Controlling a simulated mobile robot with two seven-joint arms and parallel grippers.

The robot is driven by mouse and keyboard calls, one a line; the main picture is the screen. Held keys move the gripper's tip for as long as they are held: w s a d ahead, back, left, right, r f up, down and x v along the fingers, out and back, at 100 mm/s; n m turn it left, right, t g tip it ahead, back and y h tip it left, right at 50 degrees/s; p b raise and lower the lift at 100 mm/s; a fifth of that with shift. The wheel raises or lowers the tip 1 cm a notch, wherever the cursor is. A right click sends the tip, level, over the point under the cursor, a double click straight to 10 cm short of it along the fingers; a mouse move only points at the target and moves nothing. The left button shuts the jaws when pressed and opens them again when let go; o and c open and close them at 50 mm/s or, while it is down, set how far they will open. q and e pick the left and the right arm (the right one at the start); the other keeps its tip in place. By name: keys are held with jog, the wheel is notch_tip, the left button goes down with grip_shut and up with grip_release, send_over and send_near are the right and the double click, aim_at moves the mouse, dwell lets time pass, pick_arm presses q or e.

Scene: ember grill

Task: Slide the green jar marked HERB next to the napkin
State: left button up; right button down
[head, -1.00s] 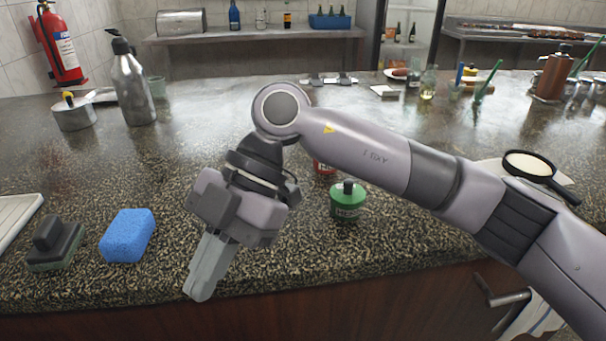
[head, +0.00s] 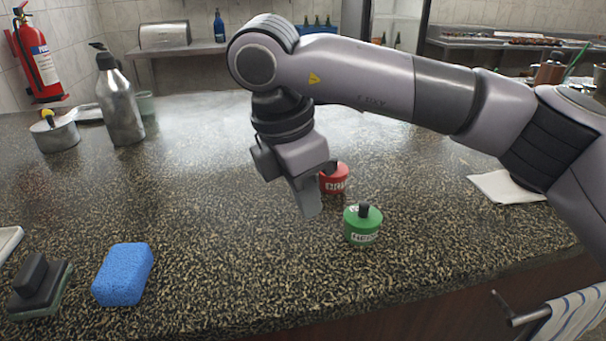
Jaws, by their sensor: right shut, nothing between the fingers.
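The green jar (head: 362,226) with a dark knob and a pale label stands upright on the speckled counter; its lettering is too small to read surely. A red jar (head: 336,182) stands just behind it, partly hidden by my right gripper. The white napkin (head: 507,187) lies flat to the right of the green jar, partly covered by my right arm. My right gripper (head: 310,208) is shut and empty, pointing down to the left of the green jar, with a visible gap between them. I cannot tell whether its tips touch the counter. My left gripper is out of view.
A blue sponge (head: 122,274) and a dark-handled scrubber (head: 38,285) lie at the front left. A metal bottle (head: 120,100) and a lidded pot (head: 55,134) stand at the back left. Bare counter separates the green jar from the napkin. A striped towel (head: 575,318) hangs at the front right.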

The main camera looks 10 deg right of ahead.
aim_at(361, 226)
jog(key=x, duration=0.4)
jog(key=d, duration=0.1)
jog(key=w+d+p, duration=0.1)
jog(key=d, duration=0.1)
jog(key=shift+f, duration=0.15)
jog(key=shift+d, duration=0.3)
jog(key=shift+w+d, duration=0.1)
jog(key=shift+d, duration=0.05)
jog(key=shift+w, duration=0.1)
